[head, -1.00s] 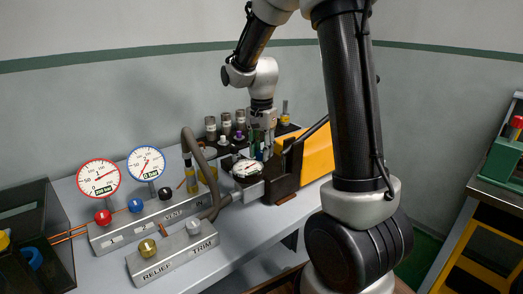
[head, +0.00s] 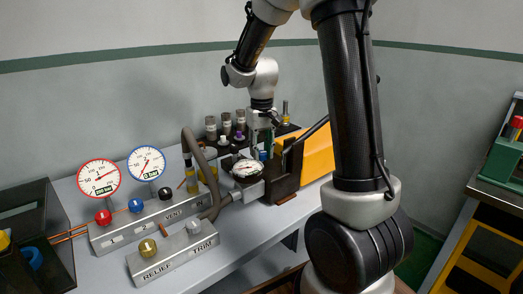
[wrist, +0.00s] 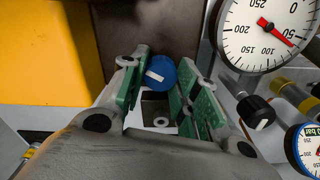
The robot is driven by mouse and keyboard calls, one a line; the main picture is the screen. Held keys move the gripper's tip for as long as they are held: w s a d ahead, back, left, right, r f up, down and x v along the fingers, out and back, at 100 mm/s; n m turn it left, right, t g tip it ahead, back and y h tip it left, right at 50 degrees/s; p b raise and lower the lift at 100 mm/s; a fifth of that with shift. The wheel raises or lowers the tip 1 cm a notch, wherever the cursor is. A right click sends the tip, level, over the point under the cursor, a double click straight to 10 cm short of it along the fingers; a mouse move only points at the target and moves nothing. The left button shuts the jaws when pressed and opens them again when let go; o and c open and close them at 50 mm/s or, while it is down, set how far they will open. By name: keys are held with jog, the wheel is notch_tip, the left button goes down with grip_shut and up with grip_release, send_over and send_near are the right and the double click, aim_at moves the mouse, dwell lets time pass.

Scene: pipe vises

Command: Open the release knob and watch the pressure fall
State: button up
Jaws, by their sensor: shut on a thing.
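A blue knob (wrist: 162,72) with a white mark on top sits between the green fingers of my gripper (wrist: 161,82) in the wrist view. My gripper is shut on this knob. In the head view the knob (head: 263,155) shows small and partly hidden beneath my gripper (head: 264,147), beside the pump block (head: 285,182). A round white pump gauge (head: 246,168) stands left of the knob. The gauge is larger in the wrist view (wrist: 268,32), with its red needle pointing near the 50 mark. No lettering is readable on the knob.
Red-rimmed (head: 99,178) and blue-rimmed (head: 146,163) gauges stand at left. The VENT manifold (head: 150,220) and RELIEF/TRIM block (head: 172,253) carry several knobs. A thick grey hose (head: 203,160) and a yellow housing (head: 318,155) flank the gripper. The bench front is clear.

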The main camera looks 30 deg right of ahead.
aim_at(261, 152)
jog(key=shift+n, duration=2)
jog(key=shift+w, duration=0.1)
jog(key=o, duration=1)
notch_tip(261, 152, up, 12)
jog(key=shift+r, duration=0.1)
